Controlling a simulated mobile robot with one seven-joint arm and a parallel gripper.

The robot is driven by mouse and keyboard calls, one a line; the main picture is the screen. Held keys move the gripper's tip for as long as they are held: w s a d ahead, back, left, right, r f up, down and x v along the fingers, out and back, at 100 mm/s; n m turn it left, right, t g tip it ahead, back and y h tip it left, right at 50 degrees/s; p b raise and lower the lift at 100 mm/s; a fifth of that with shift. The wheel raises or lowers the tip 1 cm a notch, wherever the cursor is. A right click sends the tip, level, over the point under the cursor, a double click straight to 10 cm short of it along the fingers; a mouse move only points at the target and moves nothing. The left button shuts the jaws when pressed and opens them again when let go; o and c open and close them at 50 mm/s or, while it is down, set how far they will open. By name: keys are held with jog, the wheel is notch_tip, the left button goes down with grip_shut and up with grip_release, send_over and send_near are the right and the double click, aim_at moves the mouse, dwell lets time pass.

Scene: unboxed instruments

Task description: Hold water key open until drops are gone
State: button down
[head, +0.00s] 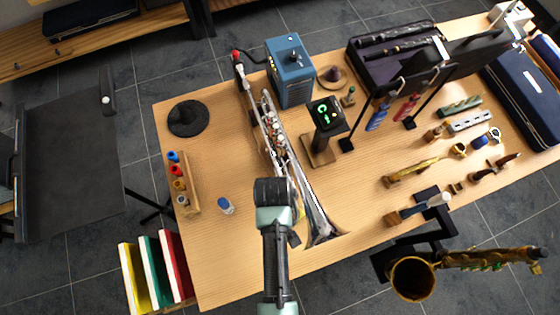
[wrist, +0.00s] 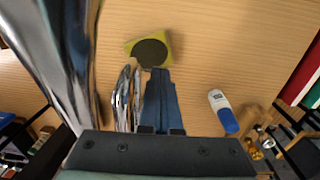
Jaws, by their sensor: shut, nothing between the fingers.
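A silver brass instrument (head: 312,205) lies lengthwise on the wooden table, its bell toward the near edge. In the wrist view its large shiny tube (wrist: 62,50) runs along the left, with thinner curved tubes (wrist: 122,95) just left of my fingers. My gripper (wrist: 158,72) is shut and empty, its dark fingers over the table beside these tubes; I cannot tell if they touch. A yellow pad with a dark disc (wrist: 150,52) lies just past the fingertips. In the head view my arm covers the fingers. I cannot make out the water key or any drops.
A white bottle with a blue cap (head: 225,205) stands left of my gripper. A lit tuner (head: 326,113) and blue box (head: 290,70) stand beyond the instrument.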

jog(key=shift+r+p, duration=0.4)
jog(key=shift+r, duration=0.1)
jog(key=shift+r, duration=0.1)
jog(key=shift+r+p, duration=0.25)
jog(key=shift+p, duration=0.1)
notch_tip(320, 180, up, 13)
jog(key=p, duration=0.2)
jog(key=shift+r, duration=0.15)
dwell(0.4)
